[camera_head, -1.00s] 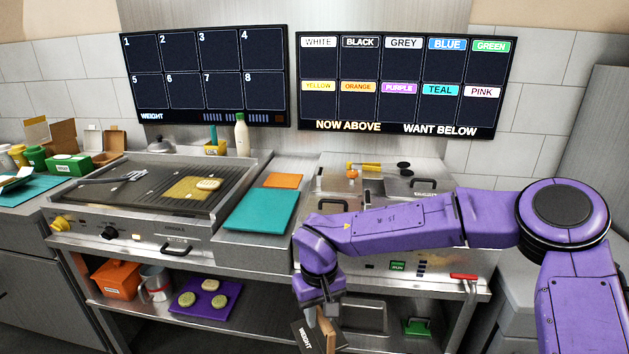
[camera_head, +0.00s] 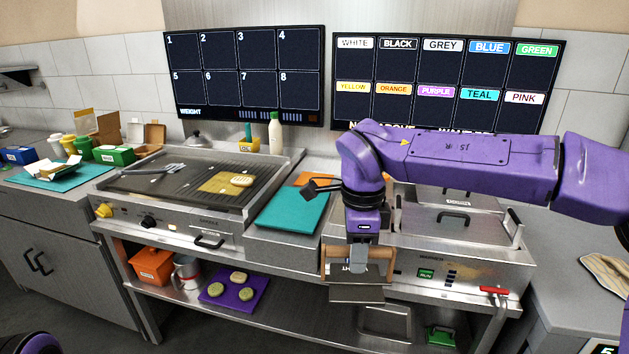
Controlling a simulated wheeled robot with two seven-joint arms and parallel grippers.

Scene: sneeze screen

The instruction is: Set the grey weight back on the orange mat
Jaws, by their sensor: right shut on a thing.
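The grey weight (camera_head: 357,294) is a flat plate with a wooden handle and a label. It hangs in the air in front of the steel counter's front panel. My right gripper (camera_head: 358,262) points down and is shut on its handle. The orange mat (camera_head: 311,178) lies on the counter behind the teal mat, up and left of the weight. It is partly hidden by my right wrist. My left gripper is out of view.
A teal mat (camera_head: 291,211) lies in front of the orange one. The griddle (camera_head: 140,190) with bread on a yellow patch is on the left. A lidded press (camera_head: 450,222) stands right of the mats. Below, a shelf holds a purple mat (camera_head: 236,300) with several round patties.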

